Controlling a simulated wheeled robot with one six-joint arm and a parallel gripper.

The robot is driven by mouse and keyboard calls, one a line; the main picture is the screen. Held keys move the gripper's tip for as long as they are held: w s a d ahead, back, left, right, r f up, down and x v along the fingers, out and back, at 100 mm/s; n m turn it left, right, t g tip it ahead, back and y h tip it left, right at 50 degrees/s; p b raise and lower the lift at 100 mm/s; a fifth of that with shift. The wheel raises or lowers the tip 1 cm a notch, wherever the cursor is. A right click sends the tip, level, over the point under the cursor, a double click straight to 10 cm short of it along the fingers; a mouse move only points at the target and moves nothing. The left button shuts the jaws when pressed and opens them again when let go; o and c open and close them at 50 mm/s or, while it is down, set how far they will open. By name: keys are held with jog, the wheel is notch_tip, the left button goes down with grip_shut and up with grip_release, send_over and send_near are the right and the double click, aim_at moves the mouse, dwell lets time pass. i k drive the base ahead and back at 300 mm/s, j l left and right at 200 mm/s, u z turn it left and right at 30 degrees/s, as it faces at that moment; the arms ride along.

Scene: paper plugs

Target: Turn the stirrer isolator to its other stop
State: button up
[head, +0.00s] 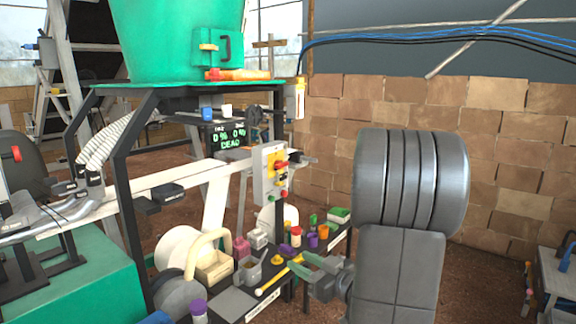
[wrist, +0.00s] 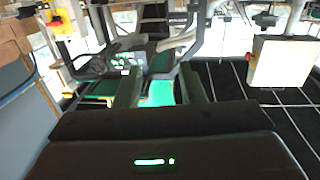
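A grey control box (head: 270,176) is mounted on the black frame in the head view. It carries a red-and-yellow rotary switch (head: 280,165), which looks like the stirrer isolator, with several small coloured buttons below it. No label is readable, and the switch's exact angle is too small to tell. My gripper (head: 297,268) is below and to the right of this box, over the cluttered low shelf, apart from the switch. In the wrist view its two fingers (wrist: 162,82) are spread with nothing between them.
The low shelf (head: 237,301) holds several coloured pots and a yellow-handled tool (head: 280,275). A green tub (head: 180,40) stands above the frame. A brick wall (head: 330,130) is behind. In the wrist view, a cream box (wrist: 283,62) hangs at right.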

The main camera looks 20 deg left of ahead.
aim_at(278, 164)
jog(key=i+j, duration=0.15)
jog(key=i, duration=0.4)
jog(key=i+j, duration=0.15)
jog(key=i, duration=0.45)
jog(key=i+j+u, duration=0.1)
jog(key=i, duration=0.45)
jog(key=i+j, duration=0.2)
jog(key=i, duration=0.4)
